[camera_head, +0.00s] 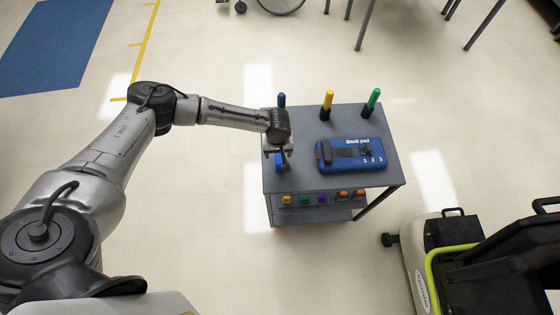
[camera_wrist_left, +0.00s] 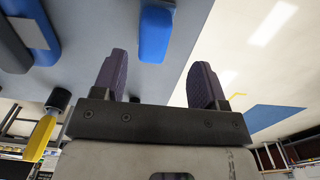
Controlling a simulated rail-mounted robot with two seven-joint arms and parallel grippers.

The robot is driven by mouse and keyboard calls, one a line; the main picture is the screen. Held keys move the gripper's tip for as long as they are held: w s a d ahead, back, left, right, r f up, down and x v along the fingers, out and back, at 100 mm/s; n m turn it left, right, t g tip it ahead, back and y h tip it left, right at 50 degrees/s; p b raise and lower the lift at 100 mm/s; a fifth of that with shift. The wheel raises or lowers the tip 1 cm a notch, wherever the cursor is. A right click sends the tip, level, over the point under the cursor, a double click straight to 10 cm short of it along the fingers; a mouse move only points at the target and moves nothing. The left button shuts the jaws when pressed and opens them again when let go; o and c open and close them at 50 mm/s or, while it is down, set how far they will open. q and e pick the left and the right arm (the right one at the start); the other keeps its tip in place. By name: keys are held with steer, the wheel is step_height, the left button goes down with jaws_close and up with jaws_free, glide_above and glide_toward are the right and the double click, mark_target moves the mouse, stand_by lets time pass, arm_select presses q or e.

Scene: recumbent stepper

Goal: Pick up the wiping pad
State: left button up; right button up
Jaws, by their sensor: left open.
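A small blue block that looks like the wiping pad (camera_head: 278,160) lies on the left part of the grey cart top, partly hidden by my left gripper (camera_head: 284,158). In the left wrist view the blue pad (camera_wrist_left: 155,32) shows ahead of and between the two dark fingers of my left gripper (camera_wrist_left: 157,78). The fingers are apart, with nothing held between them. In the head view the gripper points down over the pad; whether it touches cannot be told. My right gripper is not in view.
The grey cart (camera_head: 300,178) also bears a blue back pad (camera_head: 350,165) and upright blue (camera_head: 281,100), yellow (camera_head: 328,98) and green (camera_head: 374,96) handles. Small coloured items sit on its lower shelf. The stepper machine (camera_head: 470,265) stands at the lower right. Floor left of the cart is clear.

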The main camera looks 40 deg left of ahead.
mark_target(280, 158)
arm_select(q)
steer(key=shift+w+d+f+b, duration=0.15)
steer(key=shift+f+b, duration=0.05)
steer(key=shift+f, duration=1.15)
steer(key=shift+w+d+f+b, duration=0.1)
steer(key=shift+d+f+b, duration=0.05)
steer(key=shift+f, duration=1.75)
steer(key=c, duration=1)
steer(key=shift+r, duration=0.1)
steer(key=shift+c, duration=0.2)
